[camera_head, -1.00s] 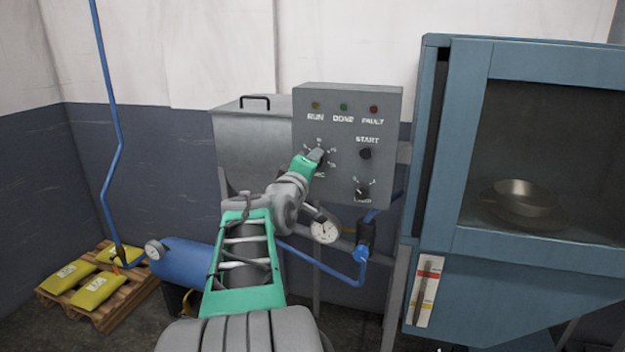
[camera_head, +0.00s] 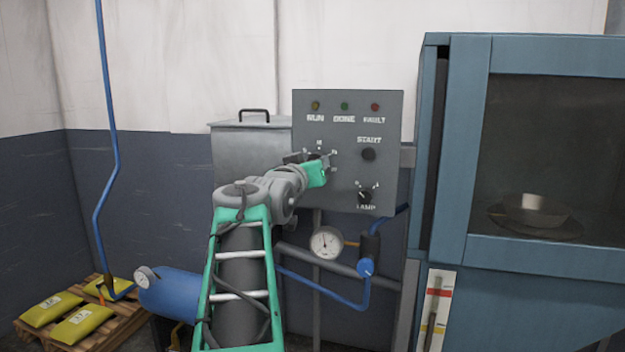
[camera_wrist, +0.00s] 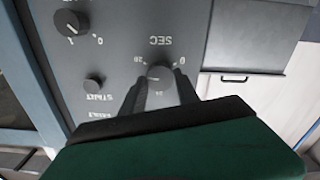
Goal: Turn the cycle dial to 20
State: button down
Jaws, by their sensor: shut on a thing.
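The cycle dial (camera_wrist: 160,74) is a round grey knob on the control panel (camera_head: 385,110), under the upside-down word SEC in the wrist view. Small numbers ring it, but where its pointer stands cannot be read. My gripper (camera_wrist: 161,88) is shut on the dial, with one dark finger on each side of it. In the head view my gripper (camera_head: 314,158) is at the panel's left half and mostly hides the dial.
The START button (camera_head: 368,155) and the lamp knob (camera_head: 365,197) are close by on the right. A blue glass-fronted cabinet (camera_head: 455,150) stands right of the panel. A pressure gauge (camera_head: 326,242) and blue pipes lie below it.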

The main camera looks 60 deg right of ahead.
jog(key=shift+f+m+b, duration=0.1)
jog(key=shift+m+b, duration=1.6)
jog(key=shift+m, duration=0.6)
jog(key=c, duration=0.9)
grip_release()
jog(key=s+a, duration=0.1)
jog(key=a, duration=0.6)
jog(key=shift+a, duration=0.35)
jog(key=shift+s, duration=0.1)
